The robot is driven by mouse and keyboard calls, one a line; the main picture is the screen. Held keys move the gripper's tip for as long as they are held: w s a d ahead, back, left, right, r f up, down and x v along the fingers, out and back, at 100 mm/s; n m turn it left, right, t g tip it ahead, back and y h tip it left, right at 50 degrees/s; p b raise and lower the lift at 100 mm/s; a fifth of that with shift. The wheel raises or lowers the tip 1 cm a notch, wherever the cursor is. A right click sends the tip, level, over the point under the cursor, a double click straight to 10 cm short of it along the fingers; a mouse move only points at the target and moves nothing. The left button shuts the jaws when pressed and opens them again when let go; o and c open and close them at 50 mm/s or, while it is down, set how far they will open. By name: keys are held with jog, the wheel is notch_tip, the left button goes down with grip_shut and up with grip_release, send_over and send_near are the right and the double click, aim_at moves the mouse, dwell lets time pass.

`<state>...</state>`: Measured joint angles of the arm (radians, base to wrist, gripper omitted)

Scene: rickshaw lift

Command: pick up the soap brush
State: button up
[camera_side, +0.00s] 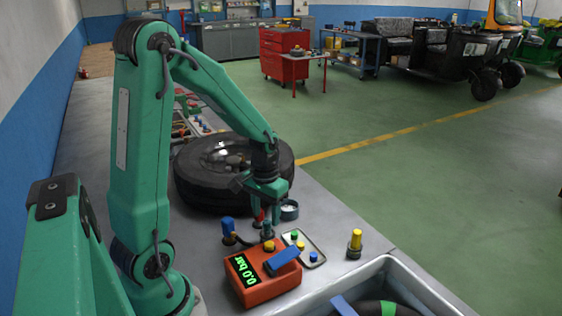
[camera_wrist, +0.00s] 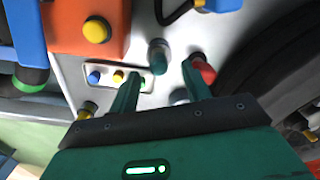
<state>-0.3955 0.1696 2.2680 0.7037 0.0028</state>
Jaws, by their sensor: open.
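No soap brush can be told apart for certain. A small upright grey-teal piece (camera_side: 267,230) stands on the grey bench below my gripper (camera_side: 267,207); its bristles or handle cannot be made out. In the wrist view the grey-teal piece (camera_wrist: 158,52) lies just beyond and between the fingertips of my gripper (camera_wrist: 161,73), which are apart with nothing seen held. A red-topped piece (camera_wrist: 203,72) is beside the right fingertip. A dark round cup with pale contents (camera_side: 289,210) stands beside my gripper, partly hidden by the fingers in the wrist view.
An orange gauge box (camera_side: 250,284) reading 0.0 bar stands in front, with a tray of coloured caps (camera_side: 304,249) beside it. A black tyre (camera_side: 195,185) lies behind. A blue-topped piece (camera_side: 228,228) and a yellow-topped piece (camera_side: 355,242) stand apart. A grey basin (camera_side: 413,277) is front right.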

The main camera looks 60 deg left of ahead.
aim_at(267, 221)
jog(key=shift+w+d+f, duration=0.1)
jog(key=shift+f, duration=2.05)
grip_shut()
